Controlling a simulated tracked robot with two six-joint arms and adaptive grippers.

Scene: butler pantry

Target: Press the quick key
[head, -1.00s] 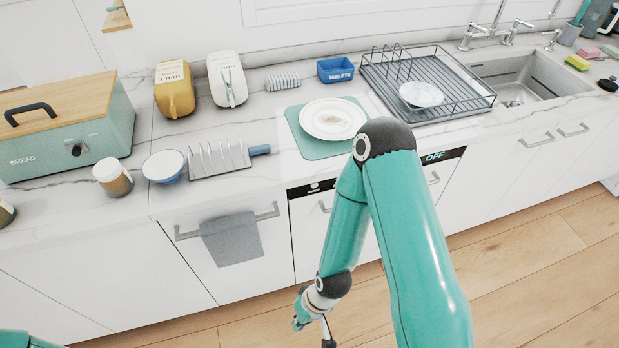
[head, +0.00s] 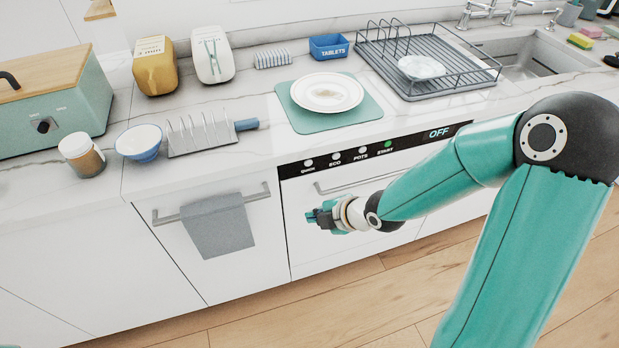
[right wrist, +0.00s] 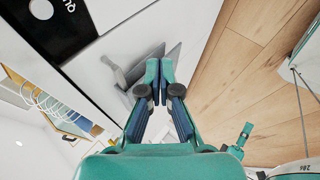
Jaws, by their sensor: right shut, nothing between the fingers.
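The quick key (head: 308,163) is a round white button, leftmost in a row on the black panel (head: 410,150) of the white dishwasher front. ECO, POTS and a green START key sit to its right, and the display reads OFF. In the right wrist view the quick key (right wrist: 41,8) shows at the top left, cut near the frame edge. My right gripper (head: 311,216) is shut and empty, in front of the dishwasher and below the quick key, apart from it. Its fingertips (right wrist: 159,64) are together in the right wrist view.
A dishwasher handle (head: 345,186) runs below the panel, close to my right gripper. A grey towel (head: 217,226) hangs on a bar to the left. On the counter above stand a plate (head: 327,92) on a green mat and a toast rack (head: 203,135).

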